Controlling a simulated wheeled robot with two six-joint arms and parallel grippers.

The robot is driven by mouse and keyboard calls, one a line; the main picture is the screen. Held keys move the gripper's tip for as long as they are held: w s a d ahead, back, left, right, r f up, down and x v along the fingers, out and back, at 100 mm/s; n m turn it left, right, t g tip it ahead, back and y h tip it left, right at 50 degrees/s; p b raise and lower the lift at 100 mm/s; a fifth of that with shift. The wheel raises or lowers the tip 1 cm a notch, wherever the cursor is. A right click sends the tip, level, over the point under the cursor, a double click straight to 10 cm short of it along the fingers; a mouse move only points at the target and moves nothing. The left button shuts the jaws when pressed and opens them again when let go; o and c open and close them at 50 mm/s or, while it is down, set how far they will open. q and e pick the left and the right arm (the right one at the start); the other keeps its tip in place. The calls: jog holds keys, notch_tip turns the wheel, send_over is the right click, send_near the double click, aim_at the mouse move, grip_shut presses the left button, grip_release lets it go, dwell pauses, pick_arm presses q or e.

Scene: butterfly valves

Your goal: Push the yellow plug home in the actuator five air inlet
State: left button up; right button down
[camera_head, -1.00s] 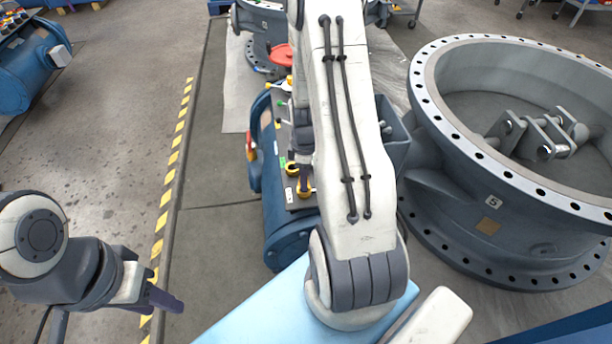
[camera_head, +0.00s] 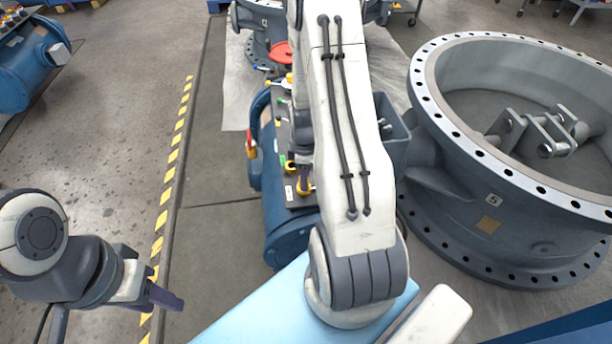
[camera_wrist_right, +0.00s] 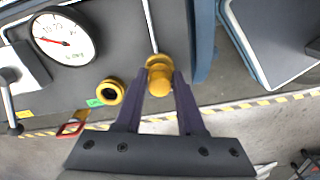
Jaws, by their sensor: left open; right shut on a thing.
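The yellow plug (camera_wrist_right: 160,76) is between the two purple fingertips of my right gripper (camera_wrist_right: 160,88) in the right wrist view, over the dark plate of the actuator (camera_head: 290,222). My right gripper is shut on it. I cannot tell how far the plug sits in a port, because the fingers and the plug hide its far end. A yellow ring with an open black hole (camera_wrist_right: 110,92) is left of the plug. In the head view the plug is small, and my right arm hides part of the plate. My left gripper (camera_head: 153,280) is open and empty at the lower left, far from the actuator.
A round dial gauge (camera_wrist_right: 63,37) and a red-handled fitting (camera_wrist_right: 73,125) are on the left in the wrist view. A large grey flanged valve body marked 5 (camera_head: 490,235) stands right of the actuator. Open floor with a yellow-striped line (camera_head: 165,195) lies left.

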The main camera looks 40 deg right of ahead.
jog(key=shift+f, duration=0.4)
dwell(0.7)
grip_release()
dwell(0.3)
jog(key=shift+r, duration=0.1)
jog(key=shift+r+p, duration=3.3)
jog(key=shift+r, duration=0.45)
jog(key=shift+w, duration=0.1)
